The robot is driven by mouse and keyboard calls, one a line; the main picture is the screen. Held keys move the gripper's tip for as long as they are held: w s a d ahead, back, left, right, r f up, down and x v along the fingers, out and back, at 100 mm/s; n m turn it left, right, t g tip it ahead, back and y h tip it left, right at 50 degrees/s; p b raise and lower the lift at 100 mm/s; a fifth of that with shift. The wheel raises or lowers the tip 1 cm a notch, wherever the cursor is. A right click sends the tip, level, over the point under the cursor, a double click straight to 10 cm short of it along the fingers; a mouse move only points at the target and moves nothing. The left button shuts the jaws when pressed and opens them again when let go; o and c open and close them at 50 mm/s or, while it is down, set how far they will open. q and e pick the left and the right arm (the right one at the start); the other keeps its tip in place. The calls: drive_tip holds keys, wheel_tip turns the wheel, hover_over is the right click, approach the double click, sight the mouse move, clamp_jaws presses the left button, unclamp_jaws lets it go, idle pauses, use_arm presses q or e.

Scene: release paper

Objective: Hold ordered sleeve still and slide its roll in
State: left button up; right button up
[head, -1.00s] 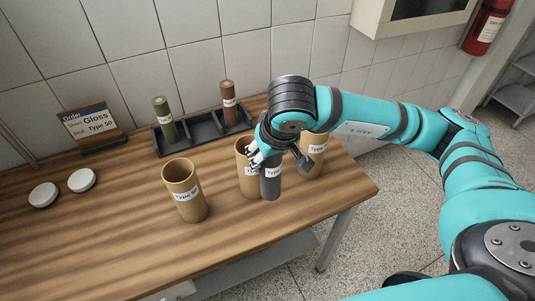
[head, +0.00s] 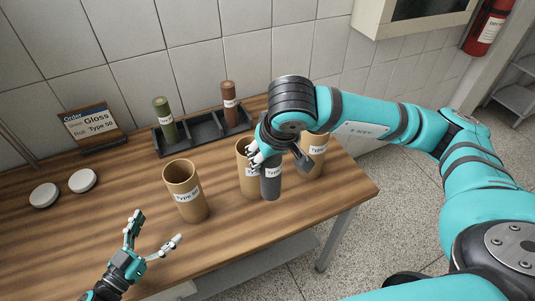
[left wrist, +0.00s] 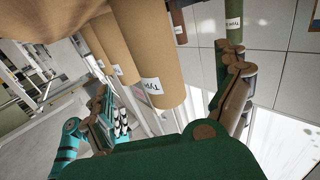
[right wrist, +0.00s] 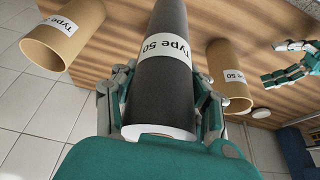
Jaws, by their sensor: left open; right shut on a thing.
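The order card (head: 91,126) reads sleeve Gloss, roll Type 50. Three cardboard sleeves stand upright on the table: a left one (head: 184,192), a middle one (head: 243,160) partly hidden by my right gripper, and a right one (head: 316,160). My right gripper (head: 263,152) is shut on a dark grey roll (head: 271,183), labelled Type 50 in the right wrist view (right wrist: 165,85), in front of the middle sleeve. My left gripper (head: 155,230) is open and empty, left of and nearer than the left sleeve. In the left wrist view a sleeve (left wrist: 150,50) shows beyond its spread fingers.
A black tray (head: 205,131) at the back holds an upright green roll (head: 169,131) and a brown roll (head: 229,105). Two white discs (head: 43,195) (head: 82,180) lie at the left. The table between the discs and left sleeve is clear. The table's right edge is near the right sleeve.

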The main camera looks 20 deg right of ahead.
sight(188, 196)
use_arm(q)
drive_tip(key=shift+s+d+f+g+h, duration=0.1)
drive_tip(key=shift+s+f+g+h, duration=0.05)
drive_tip(key=shift+s+g+h, duration=0.2)
drive_tip(key=shift+w+d+m, duration=0.15)
drive_tip(key=shift+w+m, duration=0.05)
drive_tip(key=shift+m, duration=0.1)
drive_tip(key=b+x, duration=0.3)
drive_tip(key=x, duration=0.8)
drive_tip(key=shift+w+d, duration=0.15)
drive_tip(key=shift+d, duration=0.1)
use_arm(e)
wheel_tip(188, 196, down, 3)
use_arm(q)
drive_tip(key=c, duration=1.2)
drive_tip(key=shift+c, duration=0.2)
